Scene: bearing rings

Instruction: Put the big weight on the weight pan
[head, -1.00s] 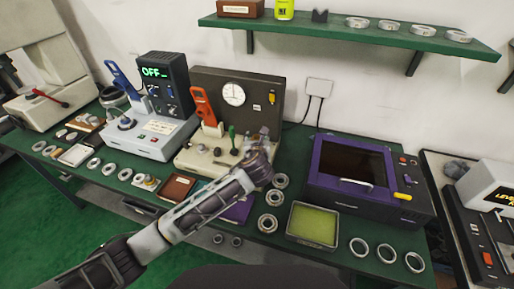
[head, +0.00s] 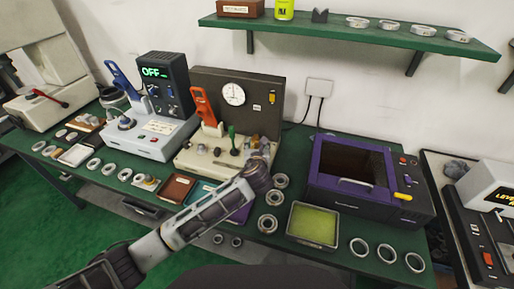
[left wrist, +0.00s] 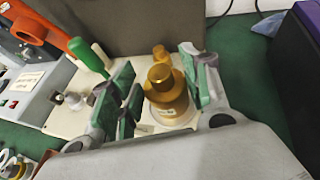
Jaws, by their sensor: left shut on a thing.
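The big weight (left wrist: 168,95) is a brass cylinder with a knob on top, upright between the green-padded fingers of my left gripper (left wrist: 165,98) in the left wrist view. My left gripper is shut on it. A smaller brass piece (left wrist: 160,52) stands just behind it. A pale round surface (left wrist: 180,121) shows around the foot of the big weight; I cannot tell if this is the weight pan or if the weight touches it. In the head view my left gripper (head: 260,164) is at the right front of the cream tester (head: 195,160). My right gripper is not in view.
A green-handled lever (head: 232,133) and an orange lever (head: 204,105) stand on the tester, left of my gripper. Bearing rings (head: 268,223) and a green-lined tray (head: 314,225) lie to the right. A purple oven (head: 352,175) stands behind the tray.

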